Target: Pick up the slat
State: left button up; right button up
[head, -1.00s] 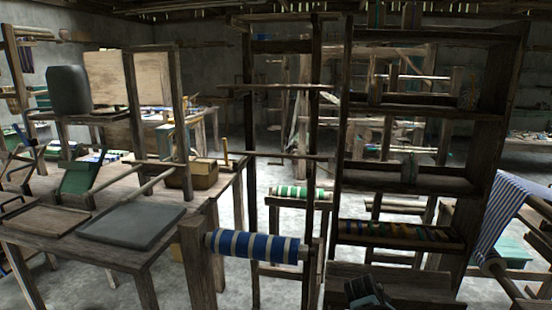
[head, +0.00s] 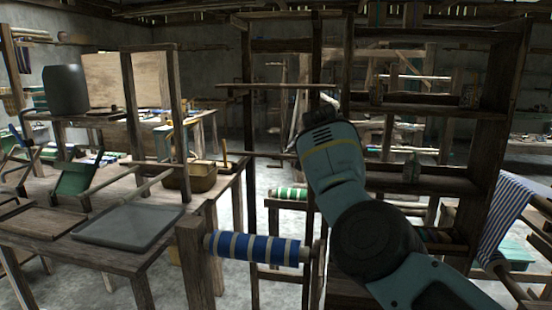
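A thin wooden slat (head: 276,86) lies level across the upright posts of the narrow rack in the middle of the head view. A second thin bar (head: 280,155) crosses the same posts lower down; I cannot tell for certain which one the task means. My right arm rises from the bottom right, with its wrist in front of the rack and just below the right end of the upper slat. The fingers of my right gripper are hidden or too unclear to read, and no hold on a slat is visible. My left gripper does not show.
A wooden table (head: 100,258) with a grey tray (head: 130,226) stands at the left. A blue-striped roll (head: 255,248) sits low in front of the rack. A dark wooden shelf (head: 490,150) stands close at the right, partly behind my arm. Striped cloth (head: 503,215) hangs farther right.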

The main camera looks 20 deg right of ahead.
aim_at(257, 154)
jog(key=i, duration=2)
